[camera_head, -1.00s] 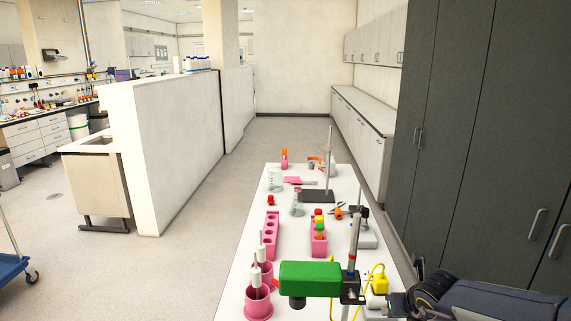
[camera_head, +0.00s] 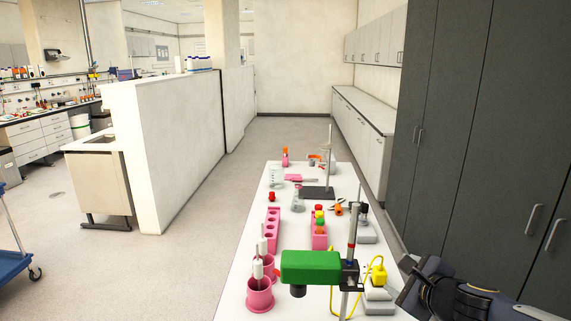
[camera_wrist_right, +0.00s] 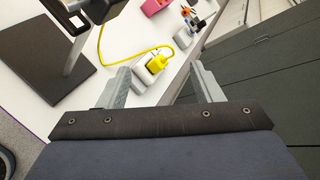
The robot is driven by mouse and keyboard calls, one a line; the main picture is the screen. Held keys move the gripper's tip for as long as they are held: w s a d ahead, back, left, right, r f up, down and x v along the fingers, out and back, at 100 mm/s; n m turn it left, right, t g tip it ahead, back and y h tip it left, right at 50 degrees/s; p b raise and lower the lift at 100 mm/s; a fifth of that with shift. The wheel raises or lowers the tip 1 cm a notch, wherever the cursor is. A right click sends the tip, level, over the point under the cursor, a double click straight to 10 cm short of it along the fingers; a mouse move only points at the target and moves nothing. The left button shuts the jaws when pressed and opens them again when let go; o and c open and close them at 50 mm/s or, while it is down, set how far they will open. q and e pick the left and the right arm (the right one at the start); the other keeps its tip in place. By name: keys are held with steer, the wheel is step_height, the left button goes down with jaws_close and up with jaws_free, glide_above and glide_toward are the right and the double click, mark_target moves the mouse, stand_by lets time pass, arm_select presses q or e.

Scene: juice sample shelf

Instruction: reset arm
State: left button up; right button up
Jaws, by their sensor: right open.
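My right gripper (camera_head: 406,281) is in the lower right of the head view, at the right edge of the white table (camera_head: 240,290). In the wrist view its two grey fingers (camera_wrist_right: 160,76) stand apart with nothing between them. They are near a white device with a yellow plug (camera_wrist_right: 183,38), whose yellow part also shows in the head view (camera_head: 378,274). My left gripper is in no view.
A stand with a green clamp device (camera_head: 310,267) is left of my right gripper. Pink cups (camera_head: 260,297), pink racks (camera_head: 272,230) and glassware fill the table. Dark cabinets (camera_head: 480,150) rise on the right. Open floor (camera_head: 150,275) lies left of the table.

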steer(key=s+a+n+g+y, duration=0.2)
steer(key=s+a+n+y, duration=0.3)
steer(key=s+n, duration=0.8)
steer(key=s+f+n+g+h, duration=0.1)
steer(key=s+f+n+g, duration=0.1)
steer(key=s+f+n, duration=0.2)
steer(key=s+d+f+n+g+h+b, duration=0.1)
steer(key=s+f+n, duration=0.4)
steer(key=s, duration=0.5)
steer(key=shift+s+d+f+n+g+h, duration=0.25)
steer(key=shift+g+h, duration=0.35)
steer(key=shift+g, duration=0.3)
steer(key=shift+a, duration=0.1)
